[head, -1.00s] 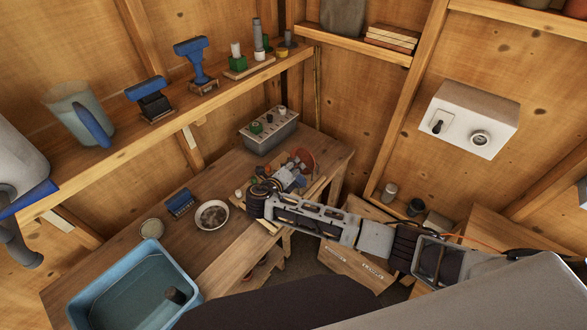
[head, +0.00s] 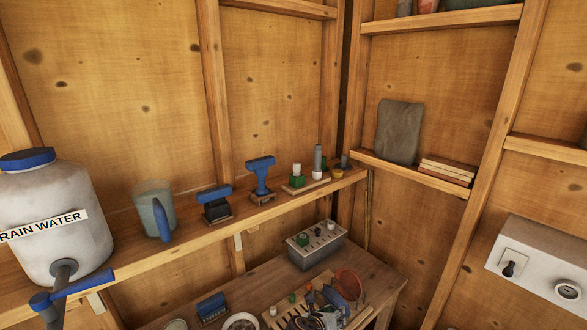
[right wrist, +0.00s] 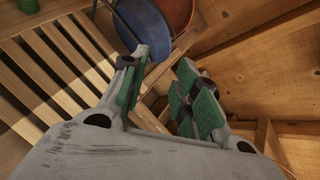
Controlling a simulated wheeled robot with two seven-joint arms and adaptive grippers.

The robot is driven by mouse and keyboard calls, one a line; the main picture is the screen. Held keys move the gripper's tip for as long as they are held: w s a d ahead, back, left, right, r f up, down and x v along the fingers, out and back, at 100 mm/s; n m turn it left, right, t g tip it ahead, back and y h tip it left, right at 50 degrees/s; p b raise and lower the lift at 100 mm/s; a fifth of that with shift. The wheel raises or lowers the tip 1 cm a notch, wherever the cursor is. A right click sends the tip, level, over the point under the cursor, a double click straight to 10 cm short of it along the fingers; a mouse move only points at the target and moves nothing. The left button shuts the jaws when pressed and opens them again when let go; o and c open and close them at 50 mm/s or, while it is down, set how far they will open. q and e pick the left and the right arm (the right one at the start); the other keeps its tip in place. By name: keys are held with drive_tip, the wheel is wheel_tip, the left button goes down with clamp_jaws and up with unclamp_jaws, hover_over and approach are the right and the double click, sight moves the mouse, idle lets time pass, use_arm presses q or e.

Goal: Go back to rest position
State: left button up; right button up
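My right gripper shows in the right wrist view (right wrist: 162,92), with its green-padded fingers apart and nothing between them. In the head view only a dark part of it (head: 322,318) shows at the bottom edge, over the wooden bench (head: 255,288). Beyond the fingers, in the right wrist view, are a blue round thing (right wrist: 146,28) and a reddish-brown round thing (right wrist: 175,12). They also appear near the gripper in the head view, the blue one (head: 351,287) and the red one (head: 348,277). My left gripper is in neither view.
A slatted wooden rack (right wrist: 45,65) lies beside the gripper. A grey box with several knobs (head: 316,245) stands at the bench's back. The shelf above holds a rain water tank (head: 45,200), a jug (head: 153,207) and blue-topped tools (head: 261,175). A white switch box (head: 540,265) hangs right.

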drive_tip(key=s+f+m+g+y, duration=0.2)
drive_tip(key=s+m+g+y, duration=0.15)
drive_tip(key=s+m, duration=0.85)
drive_tip(key=s+d+r+m+g+y, duration=0.25)
drive_tip(key=s+d+m, duration=0.85)
drive_tip(key=m, duration=0.9)
drive_tip(key=s+f+b, duration=0.1)
drive_tip(key=s+f, duration=0.1)
drive_tip(key=f, duration=1.5)
drive_tip(key=s+f, duration=0.2)
drive_tip(key=f, duration=1.5)
drive_tip(key=s+d+f+g+b, duration=0.1)
drive_tip(key=s+d+f, duration=0.2)
drive_tip(key=s+f, duration=1.8)
drive_tip(key=shift+s+n+g+y, duration=0.3)
drive_tip(key=shift+s+n, duration=0.1)
drive_tip(key=shift+s, duration=0.1)
